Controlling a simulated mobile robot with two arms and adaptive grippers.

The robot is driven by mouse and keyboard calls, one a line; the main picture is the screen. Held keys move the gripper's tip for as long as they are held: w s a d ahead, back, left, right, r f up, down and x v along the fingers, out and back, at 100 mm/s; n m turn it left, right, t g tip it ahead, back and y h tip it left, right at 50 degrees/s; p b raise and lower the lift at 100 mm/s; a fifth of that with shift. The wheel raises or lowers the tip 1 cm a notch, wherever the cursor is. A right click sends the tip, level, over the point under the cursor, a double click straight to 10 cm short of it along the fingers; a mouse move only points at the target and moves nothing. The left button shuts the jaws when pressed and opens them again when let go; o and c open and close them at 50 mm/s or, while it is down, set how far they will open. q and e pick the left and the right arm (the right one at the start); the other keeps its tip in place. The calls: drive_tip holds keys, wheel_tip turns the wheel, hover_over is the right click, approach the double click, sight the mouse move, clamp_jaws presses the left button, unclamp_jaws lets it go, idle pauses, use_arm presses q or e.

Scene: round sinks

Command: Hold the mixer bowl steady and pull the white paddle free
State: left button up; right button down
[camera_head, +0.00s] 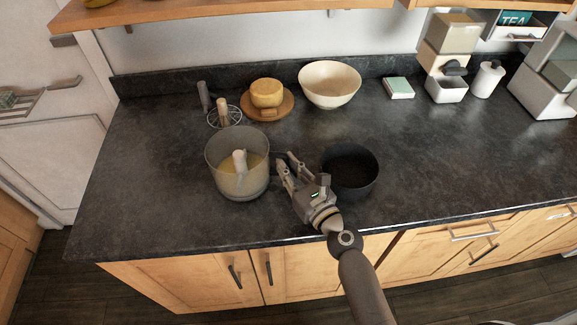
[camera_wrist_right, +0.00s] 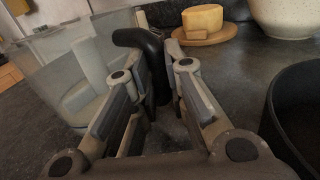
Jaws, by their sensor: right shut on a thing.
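The mixer bowl (camera_head: 217,178), clear grey with pale yellow contents, stands upright on the dark counter. The white paddle (camera_head: 240,158) stands up inside it, its lower end sunk in the contents. My right gripper (camera_head: 283,163) is at the bowl's right side, shut on its black handle. In the right wrist view the handle (camera_wrist_right: 150,50) sits between the fingers, with the bowl (camera_wrist_right: 40,60) and paddle (camera_wrist_right: 88,65) to the left. My left gripper is not in view.
A black pot (camera_head: 350,188) stands close right of my right gripper. Behind are a whisk (camera_head: 223,115), a cheese wheel (camera_head: 266,92) on a wooden board (camera_head: 281,107) and a cream bowl (camera_head: 329,85). The counter left of the mixer bowl is clear.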

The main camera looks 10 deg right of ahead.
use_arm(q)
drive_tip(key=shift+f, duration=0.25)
use_arm(e)
drive_tip(key=shift+w+f, duration=0.1)
idle(0.5)
idle(0.5)
drive_tip(key=shift+f, duration=0.15)
drive_tip(key=c, duration=2.2)
unclamp_jaws()
clamp_jaws()
use_arm(q)
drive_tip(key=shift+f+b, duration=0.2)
drive_tip(key=shift+b, duration=0.25)
use_arm(e)
drive_tip(key=shift+f, duration=0.2)
